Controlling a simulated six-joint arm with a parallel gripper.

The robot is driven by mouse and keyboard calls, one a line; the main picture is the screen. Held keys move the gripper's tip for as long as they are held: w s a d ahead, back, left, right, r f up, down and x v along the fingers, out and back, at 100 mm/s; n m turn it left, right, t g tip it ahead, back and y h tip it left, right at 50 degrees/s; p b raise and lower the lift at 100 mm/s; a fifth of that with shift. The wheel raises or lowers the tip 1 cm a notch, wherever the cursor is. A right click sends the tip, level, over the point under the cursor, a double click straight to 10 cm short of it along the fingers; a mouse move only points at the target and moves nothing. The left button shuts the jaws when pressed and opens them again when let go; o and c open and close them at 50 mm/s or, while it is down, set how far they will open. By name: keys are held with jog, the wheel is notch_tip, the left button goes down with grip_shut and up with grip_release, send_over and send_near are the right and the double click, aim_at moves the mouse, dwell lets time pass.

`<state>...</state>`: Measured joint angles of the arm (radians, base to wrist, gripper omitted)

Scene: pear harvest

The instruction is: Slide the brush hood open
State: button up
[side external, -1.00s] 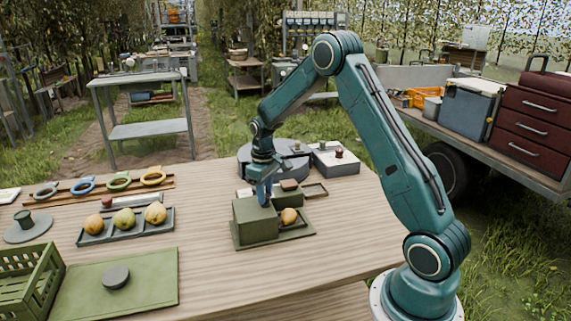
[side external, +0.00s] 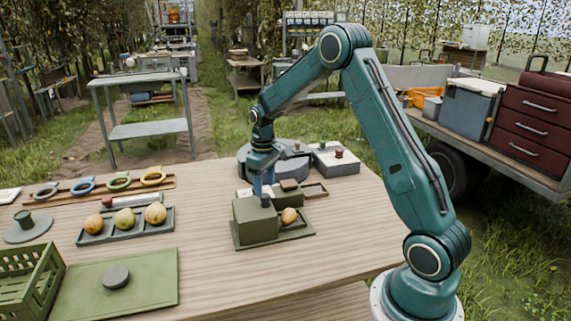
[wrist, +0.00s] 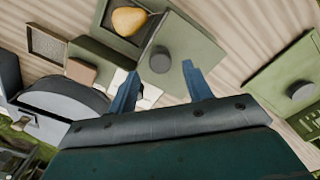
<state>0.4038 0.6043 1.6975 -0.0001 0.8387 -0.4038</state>
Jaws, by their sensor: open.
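The brush hood, an olive-green box (side external: 256,222) with a dark round knob (side external: 265,200) on top, covers the left part of its green base (side external: 300,231). A yellow pear (side external: 289,216) lies uncovered on the base to the right of the hood. In the wrist view the hood (wrist: 185,52), its knob (wrist: 160,61) and the pear (wrist: 130,20) show beyond the fingers. My gripper (side external: 263,186) is open and empty, just above and behind the knob. In the wrist view the open fingers (wrist: 157,76) point toward the knob, which appears between and slightly beyond their tips.
Behind the hood stand a green block with a brown top (side external: 290,185), a dark round housing (side external: 245,165) and a grey box with a red knob (side external: 337,163). A tray of pears (side external: 125,230), a green crate (side external: 28,283) and a green board (side external: 140,288) lie left. The table's front middle is clear.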

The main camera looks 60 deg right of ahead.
notch_tip(320, 180, up, 11)
dwell(0.4)
jog(key=shift+f, duration=0.15)
jog(key=s+a+r+t, duration=0.3)
jog(key=s+a+r, duration=0.7)
jog(key=s+a, duration=0.15)
jog(key=s+a+f+t, duration=0.1)
jog(key=s+a, duration=0.2)
jog(key=s, duration=0.4)
jog(key=s+a+f+t, duration=0.1)
jog(key=s+a, duration=0.3)
jog(key=s, duration=0.4)
jog(key=shift+s+a+t, duration=0.15)
jog(key=shift+a+t, duration=0.15)
dwell(1.0)
